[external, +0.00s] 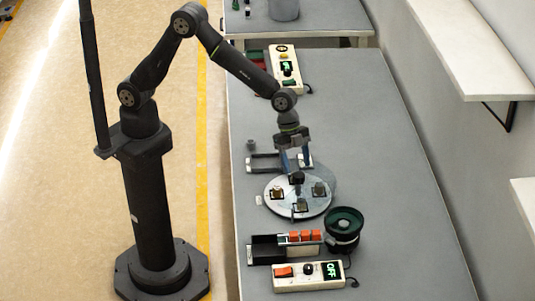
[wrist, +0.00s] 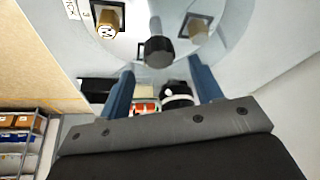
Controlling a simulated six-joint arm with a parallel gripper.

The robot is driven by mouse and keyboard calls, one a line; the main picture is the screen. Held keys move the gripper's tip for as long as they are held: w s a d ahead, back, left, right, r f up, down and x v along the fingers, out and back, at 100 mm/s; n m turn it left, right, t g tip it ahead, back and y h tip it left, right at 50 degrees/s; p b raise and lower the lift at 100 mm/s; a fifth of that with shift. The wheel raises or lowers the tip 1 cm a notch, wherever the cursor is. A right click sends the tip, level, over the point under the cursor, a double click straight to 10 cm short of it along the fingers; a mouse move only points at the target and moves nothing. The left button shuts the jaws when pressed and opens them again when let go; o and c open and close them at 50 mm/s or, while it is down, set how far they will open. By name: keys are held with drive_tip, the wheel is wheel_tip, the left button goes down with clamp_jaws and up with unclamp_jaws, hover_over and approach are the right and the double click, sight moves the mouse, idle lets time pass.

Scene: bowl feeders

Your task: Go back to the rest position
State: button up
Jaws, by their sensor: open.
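My gripper (external: 295,167) hangs above the back part of a round light disc (external: 275,207) on the grey table. In the wrist view its two blue fingers (wrist: 161,86) are spread apart with nothing held between them. The disc carries several small pieces in dark square seats. In the wrist view, a brown cylinder (wrist: 108,24) with a letter and a dark knob (wrist: 157,52) on the disc lie beyond the fingertips. The far ends of the scene between the fingers are small and partly hidden.
A dark green-black bowl feeder (external: 344,224) stands right of a black tray with orange blocks (external: 304,236). A control box (external: 308,276) with a green display is in front, another (external: 286,68) at the back. A wall shelf (external: 470,45) is at right. The right table side is clear.

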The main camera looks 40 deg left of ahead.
drive_tip(key=shift+x, duration=1.65)
drive_tip(key=v, duration=1.7)
approach(299, 175)
drive_tip(key=x, duration=0.8)
drive_tip(key=shift+f, duration=0.35)
drive_tip(key=shift+r+n, duration=0.2)
drive_tip(key=shift+n, duration=0.3)
drive_tip(key=shift+s+n+t, duration=0.15)
drive_tip(key=shift+n+t, duration=0.95)
drive_tip(key=shift+n, duration=1.4)
drive_tip(key=shift+v, duration=1.6)
